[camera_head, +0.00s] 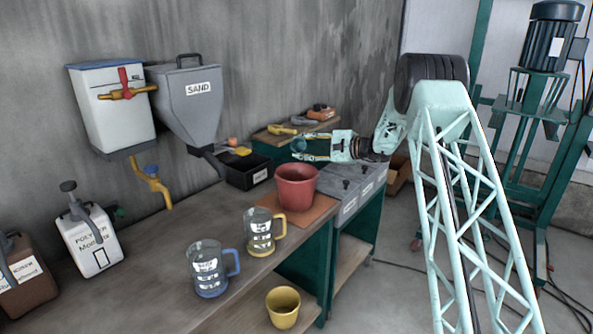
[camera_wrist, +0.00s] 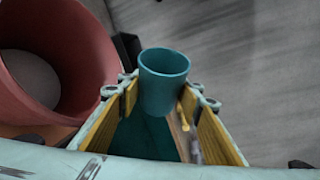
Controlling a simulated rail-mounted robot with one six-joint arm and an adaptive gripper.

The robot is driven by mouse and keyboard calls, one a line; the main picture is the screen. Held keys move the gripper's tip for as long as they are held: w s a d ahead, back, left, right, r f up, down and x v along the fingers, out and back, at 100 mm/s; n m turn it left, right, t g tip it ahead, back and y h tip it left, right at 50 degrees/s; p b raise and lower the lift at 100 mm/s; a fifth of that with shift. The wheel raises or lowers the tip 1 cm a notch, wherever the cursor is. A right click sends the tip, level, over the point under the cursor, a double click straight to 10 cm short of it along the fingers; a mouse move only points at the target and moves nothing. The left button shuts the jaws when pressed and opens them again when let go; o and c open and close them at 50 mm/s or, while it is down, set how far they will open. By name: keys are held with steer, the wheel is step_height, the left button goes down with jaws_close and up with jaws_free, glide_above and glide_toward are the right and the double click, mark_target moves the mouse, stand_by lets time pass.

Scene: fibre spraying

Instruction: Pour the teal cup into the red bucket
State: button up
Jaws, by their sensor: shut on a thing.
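The teal cup (camera_wrist: 163,92) is between the yellow-padded fingers of my gripper (camera_wrist: 160,100) in the wrist view. My gripper is shut on it, and its round mouth faces up in that view. Its contents cannot be made out. The red bucket (camera_head: 296,188) stands upright on an orange-brown mat at the bench's right end. It also shows at the left of the wrist view (camera_wrist: 88,65), beside the cup and apart from it. In the head view my gripper (camera_head: 303,150) is above and just behind the bucket, largely hiding the cup.
Two clear measuring mugs, one blue-handled (camera_head: 209,272) and one yellow-handled (camera_head: 260,236), stand on the bench (camera_head: 150,250). A yellow cup (camera_head: 283,308) is lower, near the bench's front. A black bin (camera_head: 248,171) and a sand hopper (camera_head: 190,105) are left of the bucket.

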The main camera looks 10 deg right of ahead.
mark_target(302, 146)
steer(key=shift+r+m+g+p, duration=0.3)
steer(key=shift+m+p, duration=0.1)
steer(key=shift+p, duration=0.55)
steer(key=shift+w+f+m+g+p, duration=0.15)
steer(key=shift+f+m+g+p, duration=0.95)
steer(key=shift+p, duration=1.8)
steer(key=shift+w+d+r+m+p, duration=0.1)
steer(key=shift+w+r+m+p, duration=0.05)
steer(key=shift+r+m+p, duration=0.4)
steer(key=shift+w+d+r+m+p, duration=0.15)
steer(key=shift+w+m+p, duration=0.2)
steer(key=shift+p, duration=0.85)
steer(key=shift+w+d+f+m+g+p, duration=0.3)
steer(key=shift+w+f+m+g+p, duration=0.45)
steer(key=shift+p, duration=0.95)
steer(key=shift+w+d+f+m+g+p, duration=0.15)
steer(key=shift+w+m+g+p, duration=0.15)
steer(key=shift+w+m, duration=0.15)
steer(key=shift+w+d+f+m+g+y, duration=0.1)
steer(key=shift+w+f+m+g+y, duration=0.25)
steer(key=shift+m, duration=0.25)
steer(key=shift+d, duration=0.1)
